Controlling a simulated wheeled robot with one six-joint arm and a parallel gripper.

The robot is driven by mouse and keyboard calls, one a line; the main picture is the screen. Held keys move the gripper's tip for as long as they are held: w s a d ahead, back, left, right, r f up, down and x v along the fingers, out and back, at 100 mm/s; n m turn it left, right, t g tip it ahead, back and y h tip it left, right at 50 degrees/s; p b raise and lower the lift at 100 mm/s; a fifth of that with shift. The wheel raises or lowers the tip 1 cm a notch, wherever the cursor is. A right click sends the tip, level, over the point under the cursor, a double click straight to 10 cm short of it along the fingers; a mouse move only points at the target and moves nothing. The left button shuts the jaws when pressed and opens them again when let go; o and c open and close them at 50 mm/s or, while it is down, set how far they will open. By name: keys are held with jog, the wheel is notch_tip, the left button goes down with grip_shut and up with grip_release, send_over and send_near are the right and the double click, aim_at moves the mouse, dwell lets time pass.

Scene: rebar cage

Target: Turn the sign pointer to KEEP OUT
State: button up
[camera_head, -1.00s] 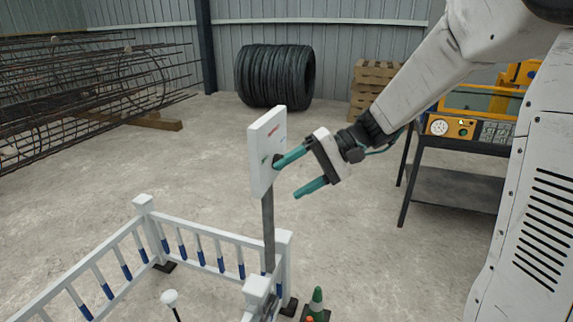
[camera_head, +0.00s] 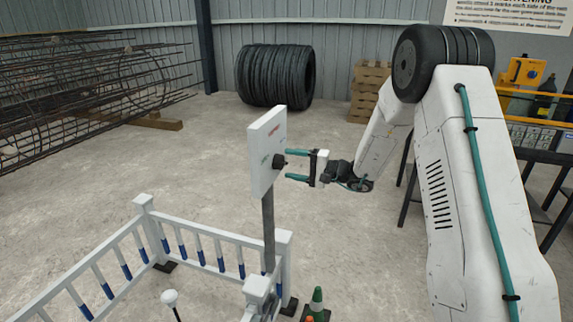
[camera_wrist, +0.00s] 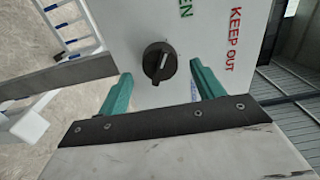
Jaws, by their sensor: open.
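The white sign board (camera_head: 267,152) stands on a grey post, and its dark round knob, the sign pointer (camera_head: 279,161), sticks out from its face. In the wrist view the pointer (camera_wrist: 160,63) has a raised grip with a pale mark, tilted slightly from the picture's vertical. Red KEEP OUT lettering (camera_wrist: 232,38) is right of it, and green letters ending in EN (camera_wrist: 186,8), partly cut off, are above. My gripper (camera_head: 288,165) is open, its teal fingers pointing at the board. The fingertips lie on either side of the pointer with gaps; contact is not visible.
Stacked tyres (camera_head: 275,76), pallets (camera_head: 368,88) and a rebar cage (camera_head: 90,80) are farther back. The floor between is clear.

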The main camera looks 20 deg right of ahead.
jog(key=shift+x, duration=1.25)
jog(key=c, duration=1)
jog(key=shift+m, duration=0.3)
jog(key=m, duration=0.5)
jog(key=shift+m, duration=0.3)
jog(key=m, duration=0.5)
jog(key=shift+m, duration=0.4)
